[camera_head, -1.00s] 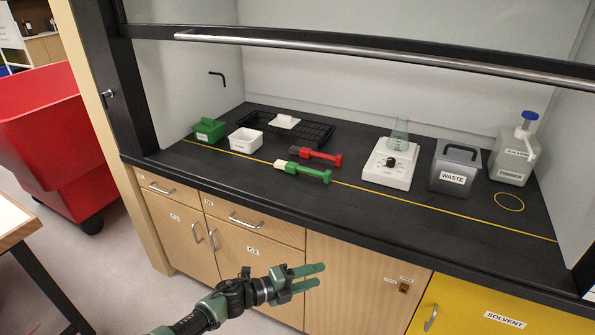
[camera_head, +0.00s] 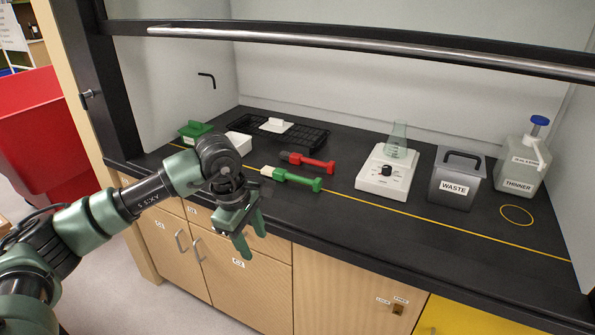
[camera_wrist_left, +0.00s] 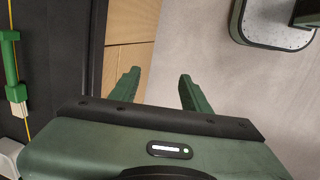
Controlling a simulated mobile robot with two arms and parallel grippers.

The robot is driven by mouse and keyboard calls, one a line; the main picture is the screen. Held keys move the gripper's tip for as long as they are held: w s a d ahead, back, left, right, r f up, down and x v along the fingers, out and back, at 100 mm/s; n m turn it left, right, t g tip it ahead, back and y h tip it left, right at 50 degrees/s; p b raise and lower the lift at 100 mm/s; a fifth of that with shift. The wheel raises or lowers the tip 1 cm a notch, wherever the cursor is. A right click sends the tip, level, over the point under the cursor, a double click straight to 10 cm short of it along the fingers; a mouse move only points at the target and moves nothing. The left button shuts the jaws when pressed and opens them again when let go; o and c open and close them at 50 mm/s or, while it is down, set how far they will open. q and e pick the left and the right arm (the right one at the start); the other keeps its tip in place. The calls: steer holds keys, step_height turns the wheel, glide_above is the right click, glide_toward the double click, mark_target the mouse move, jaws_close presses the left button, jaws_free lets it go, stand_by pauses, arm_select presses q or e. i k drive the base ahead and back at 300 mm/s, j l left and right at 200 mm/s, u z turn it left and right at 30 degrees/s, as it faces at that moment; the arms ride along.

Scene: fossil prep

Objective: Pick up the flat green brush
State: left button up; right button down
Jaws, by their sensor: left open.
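The flat green brush (camera_head: 292,179) lies on the black worktop, its pale bristle end to the left and its green handle to the right. It also shows at the left edge of the left wrist view (camera_wrist_left: 13,72). My left gripper (camera_head: 254,246) is open and empty. It points down in front of the counter's front edge, below and to the left of the brush and apart from it. Its two fingers also show in the left wrist view (camera_wrist_left: 160,92), over the floor and cabinet front. My right gripper is not in view.
A red brush (camera_head: 308,162) lies just behind the green one. A green bin (camera_head: 195,130), white tray (camera_head: 240,142) and black rack (camera_head: 300,134) stand left. A white stirrer (camera_head: 385,176), waste box (camera_head: 456,178) and thinner jug (camera_head: 520,165) stand right. A sash bar crosses above.

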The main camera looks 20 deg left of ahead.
mark_target(280, 174)
steer(key=i, duration=1.15)
